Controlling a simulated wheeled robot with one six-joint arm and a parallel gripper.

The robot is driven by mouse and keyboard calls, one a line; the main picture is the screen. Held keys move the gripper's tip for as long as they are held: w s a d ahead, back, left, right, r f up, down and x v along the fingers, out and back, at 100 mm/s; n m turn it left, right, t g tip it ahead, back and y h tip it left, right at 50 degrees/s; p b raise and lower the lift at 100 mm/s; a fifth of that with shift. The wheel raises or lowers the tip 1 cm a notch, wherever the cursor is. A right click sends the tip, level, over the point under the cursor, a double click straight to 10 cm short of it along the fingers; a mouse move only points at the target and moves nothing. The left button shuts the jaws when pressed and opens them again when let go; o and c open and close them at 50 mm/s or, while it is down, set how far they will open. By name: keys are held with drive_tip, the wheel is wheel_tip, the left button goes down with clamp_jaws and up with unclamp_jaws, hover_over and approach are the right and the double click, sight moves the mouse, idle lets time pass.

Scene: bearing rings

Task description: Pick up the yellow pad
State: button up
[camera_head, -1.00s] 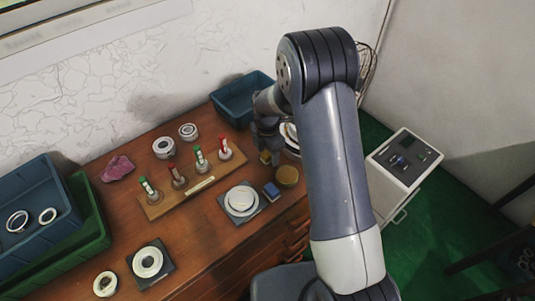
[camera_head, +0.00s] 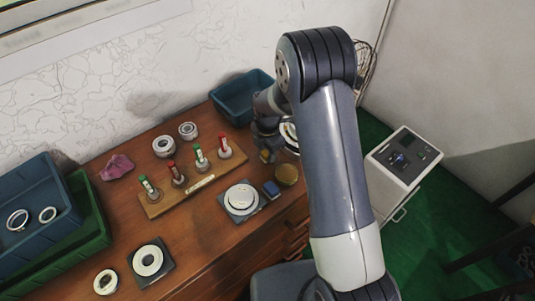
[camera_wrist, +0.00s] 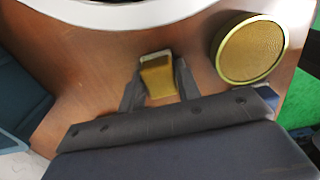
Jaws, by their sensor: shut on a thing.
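The yellow pad (camera_wrist: 158,80) is a small block with a pale end, held between the two fingers of my gripper (camera_wrist: 155,88) in the wrist view. In the head view my gripper (camera_head: 266,150) is at the back right of the wooden table, with the yellow pad (camera_head: 265,156) at its tip. My gripper is shut on the pad. I cannot tell from these views how far the pad is above the table.
A round gold tin (camera_head: 287,174) stands close by, also in the wrist view (camera_wrist: 250,50). A blue block (camera_head: 271,190) and a plate with white rings (camera_head: 241,198) lie in front. A blue bin (camera_head: 232,100) stands behind. A wooden rack (camera_head: 158,208) holds several pegs.

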wheel_tip(320, 180, up, 10)
drive_tip(key=shift+r+b, duration=0.1)
drive_tip(key=shift+b, duration=0.6)
drive_tip(key=o, duration=0.4)
drive_tip(key=c, duration=0.3)
